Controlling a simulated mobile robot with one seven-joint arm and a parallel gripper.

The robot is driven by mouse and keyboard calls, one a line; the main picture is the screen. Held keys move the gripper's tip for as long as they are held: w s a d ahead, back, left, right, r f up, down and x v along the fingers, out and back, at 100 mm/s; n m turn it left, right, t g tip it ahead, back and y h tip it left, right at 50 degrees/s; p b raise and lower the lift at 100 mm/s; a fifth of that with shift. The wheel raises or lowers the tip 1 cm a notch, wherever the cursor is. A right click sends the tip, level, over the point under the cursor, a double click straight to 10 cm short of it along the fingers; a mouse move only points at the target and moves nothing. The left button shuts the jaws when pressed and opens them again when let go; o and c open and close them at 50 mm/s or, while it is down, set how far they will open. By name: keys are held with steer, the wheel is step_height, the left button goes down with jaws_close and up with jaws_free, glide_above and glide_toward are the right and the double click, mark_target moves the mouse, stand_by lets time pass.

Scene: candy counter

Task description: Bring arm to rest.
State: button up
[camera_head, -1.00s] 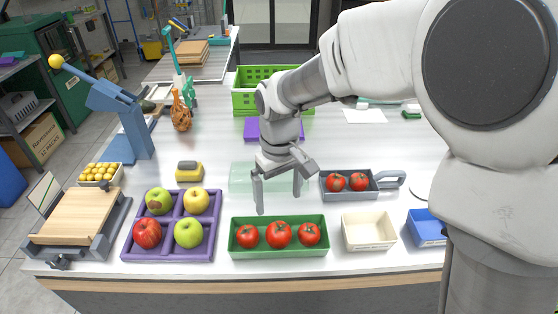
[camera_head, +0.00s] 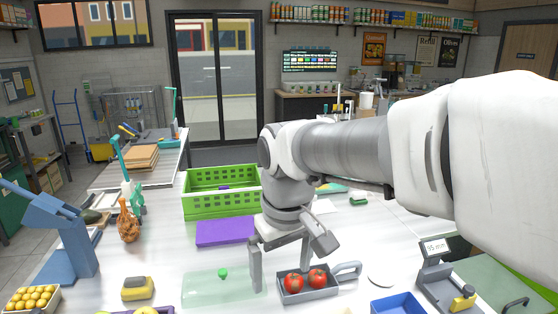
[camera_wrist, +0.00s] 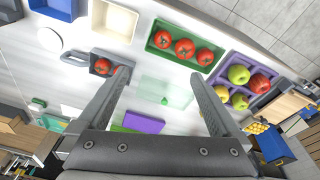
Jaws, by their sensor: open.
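My gripper (camera_head: 280,278) is open and empty above the white counter (camera_head: 345,240). Its two fingers are spread apart and point down, with nothing between them. In the head view it is just left of and partly overlapping a grey handled pan (camera_head: 322,291) with two tomatoes (camera_head: 305,280). The wrist view shows the open fingers (camera_wrist: 160,78) with a pale translucent sheet (camera_wrist: 165,95) between and beyond them. The grey pan (camera_wrist: 97,56) lies by the left fingertip there. My arm reaches in from the right of the head view.
A green crate (camera_head: 222,205) and a purple slab (camera_head: 226,232) lie behind my gripper. A scale (camera_head: 446,278) and blue tray (camera_head: 398,304) are at right. In the wrist view, a green tomato tray (camera_wrist: 185,62) and purple apple tray (camera_wrist: 221,72) are nearby.

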steer(key=s+d+m+t, duration=0.3)
steer(key=s+d+m, duration=0.3)
steer(key=s+d, duration=0.5)
steer(key=d, duration=0.3)
steer(key=shift+s+f+t, duration=0.15)
steer(key=shift+f+t, duration=0.1)
steer(key=shift+t, duration=0.15)
